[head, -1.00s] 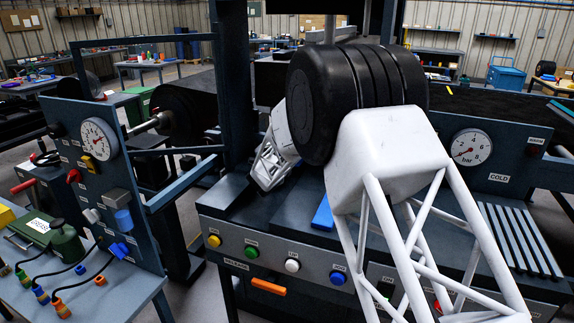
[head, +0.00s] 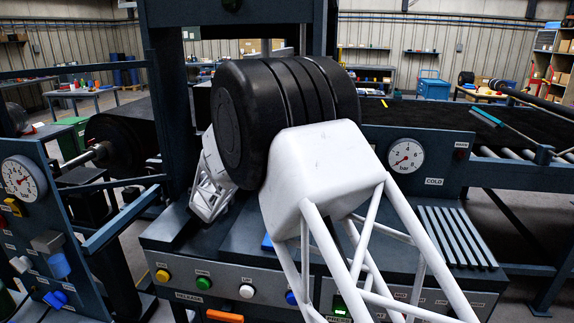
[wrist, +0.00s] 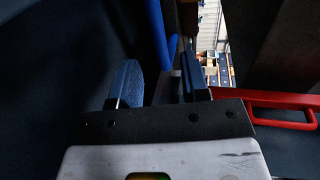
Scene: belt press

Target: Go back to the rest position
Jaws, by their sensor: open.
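My gripper (wrist: 160,85) shows in the wrist view with its two dark blue-grey fingers apart and nothing held between them. A blue curved bar (wrist: 156,35) shows beyond the gap between the fingers; I cannot tell what it belongs to. In the head view my white and black arm reaches over the front of the press (head: 225,235), and the gripper itself is hidden behind it.
A red handle (wrist: 290,110) is close to the right of my gripper. The press front carries coloured buttons (head: 203,283) and an orange handle (head: 225,316). A pressure gauge (head: 405,156) and ribbed plate (head: 455,237) are at right. A gauge panel (head: 40,215) stands at left.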

